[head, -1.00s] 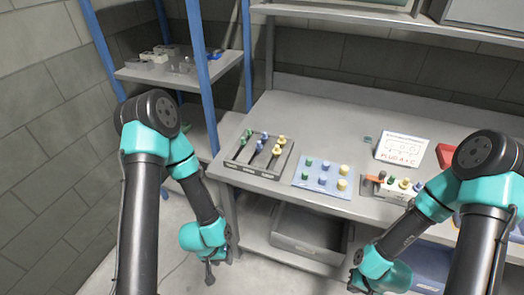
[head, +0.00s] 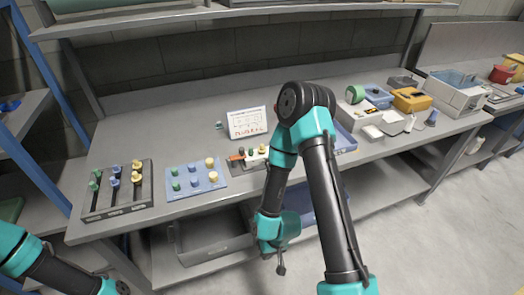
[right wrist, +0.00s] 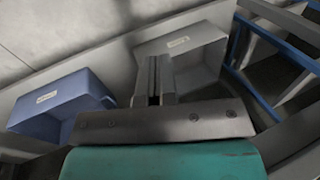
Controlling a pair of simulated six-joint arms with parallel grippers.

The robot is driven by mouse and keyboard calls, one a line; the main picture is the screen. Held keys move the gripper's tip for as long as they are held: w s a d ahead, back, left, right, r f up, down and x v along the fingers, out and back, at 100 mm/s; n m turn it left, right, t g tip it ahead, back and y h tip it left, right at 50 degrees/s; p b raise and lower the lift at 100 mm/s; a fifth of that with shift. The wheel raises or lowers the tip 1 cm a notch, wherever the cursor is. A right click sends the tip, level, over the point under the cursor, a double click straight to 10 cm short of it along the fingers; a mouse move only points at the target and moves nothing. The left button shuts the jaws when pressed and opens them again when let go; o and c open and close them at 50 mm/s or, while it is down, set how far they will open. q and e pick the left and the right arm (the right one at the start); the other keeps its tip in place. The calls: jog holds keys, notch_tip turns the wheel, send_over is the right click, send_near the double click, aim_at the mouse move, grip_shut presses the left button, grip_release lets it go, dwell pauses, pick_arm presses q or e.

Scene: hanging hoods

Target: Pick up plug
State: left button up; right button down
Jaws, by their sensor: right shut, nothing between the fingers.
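Green, blue and yellow plugs (head: 115,182) stand in a dark slotted rack (head: 90,212) at the left of the bench. More green, blue and yellow pieces stand on a light blue board (head: 180,164) beside it. I cannot tell which plug is meant. My right gripper (head: 281,268) hangs in front of the bench, below its top and away from the plugs. The right wrist view shows its fingers (right wrist: 154,80) shut and empty. My left arm enters at lower left; its gripper is out of frame.
A white instruction card (head: 247,122) stands behind the block. Bins, a green roll (head: 354,94) and a yellow case (head: 411,99) fill the right of the bench. A grey bin (right wrist: 195,48) and a blue bin (right wrist: 55,100) sit below. The back of the benchtop is mostly clear.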

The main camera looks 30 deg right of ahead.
jog(key=c, duration=1)
grip_release()
